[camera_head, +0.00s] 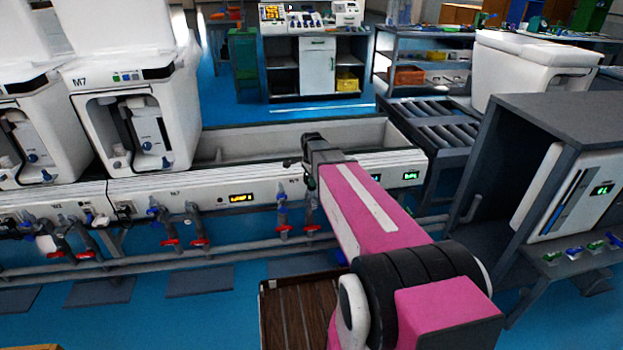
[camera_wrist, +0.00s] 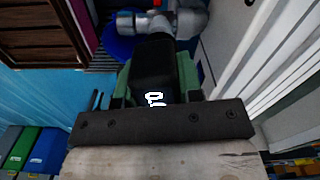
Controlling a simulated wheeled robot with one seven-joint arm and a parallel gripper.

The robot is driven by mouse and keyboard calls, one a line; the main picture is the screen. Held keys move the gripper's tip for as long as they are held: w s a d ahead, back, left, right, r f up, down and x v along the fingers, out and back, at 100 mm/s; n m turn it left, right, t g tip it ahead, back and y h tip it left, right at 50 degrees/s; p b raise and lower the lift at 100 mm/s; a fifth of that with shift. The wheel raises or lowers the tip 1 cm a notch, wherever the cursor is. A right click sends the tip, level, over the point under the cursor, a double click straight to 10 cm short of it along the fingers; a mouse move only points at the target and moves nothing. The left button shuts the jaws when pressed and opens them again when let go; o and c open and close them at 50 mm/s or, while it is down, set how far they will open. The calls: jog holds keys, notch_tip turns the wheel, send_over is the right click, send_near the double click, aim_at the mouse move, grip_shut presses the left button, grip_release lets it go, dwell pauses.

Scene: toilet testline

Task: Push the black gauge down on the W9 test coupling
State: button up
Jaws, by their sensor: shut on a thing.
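In the wrist view, a black gauge (camera_wrist: 153,72) with a small lit white display sits between the green fingers of my gripper (camera_wrist: 156,84). The fingers are shut on its sides. A grey metal pipe fitting (camera_wrist: 187,20) lies just past the gauge, and I cannot tell whether the gauge is seated on it. In the head view, my gripper (camera_head: 309,176) is at the front of the white bench, above a pair of pipe couplings with red valve handles (camera_head: 283,228). My pink arm hides part of this spot, including the gauge, and no W9 label can be read clearly.
The white bench front (camera_head: 210,190) carries more couplings and lit displays on both sides. A toilet unit marked M7 (camera_head: 130,105) stands at the left. A dark grey cabinet (camera_head: 540,125) stands close at the right. A blue round part (camera_wrist: 119,36) lies near the fitting.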

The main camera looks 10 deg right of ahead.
jog(key=shift+f, duration=0.7)
jog(key=o, duration=1)
jog(key=shift+o, duration=0.2)
notch_tip(320, 180, up, 11)
jog(key=shift+s, duration=0.1)
jog(key=s+f+n, duration=0.5)
jog(key=s+n, duration=0.2)
jog(key=s, duration=0.3)
jog(key=s+f+n, duration=0.4)
jog(key=s+n, duration=0.4)
jog(key=s, duration=0.3)
jog(key=shift+f+n, duration=0.3)
jog(key=shift+f, duration=0.05)
